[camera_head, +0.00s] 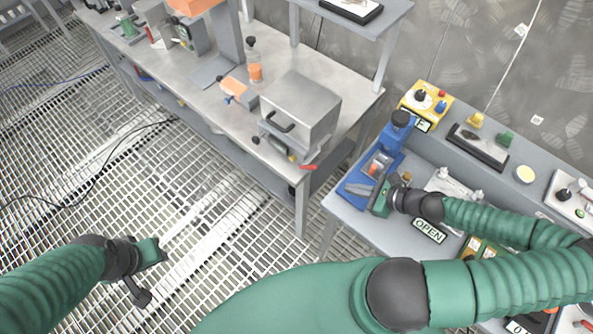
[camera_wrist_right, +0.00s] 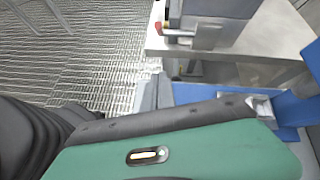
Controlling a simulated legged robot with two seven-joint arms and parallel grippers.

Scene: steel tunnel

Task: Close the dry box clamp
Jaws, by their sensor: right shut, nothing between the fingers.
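The dry box appears to be the grey metal box (camera_head: 300,110) with a black handle, at the near right end of the long steel bench. A clamp with a red-tipped lever (camera_head: 308,167) shows low on its near side. My right gripper (camera_head: 381,200) is shut and empty, over the blue fixture on the right bench, apart from the box. My left gripper (camera_head: 152,262) hangs over the floor grating at left, its jaw opening unclear.
The blue fixture (camera_head: 391,142) stands close beside my right gripper. An OPEN label (camera_head: 429,230), a yellow control box (camera_head: 425,107) and several small parts crowd the right bench. An orange-topped part (camera_head: 254,72) stands behind the box. Floor grating (camera_head: 215,215) lies clear at left.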

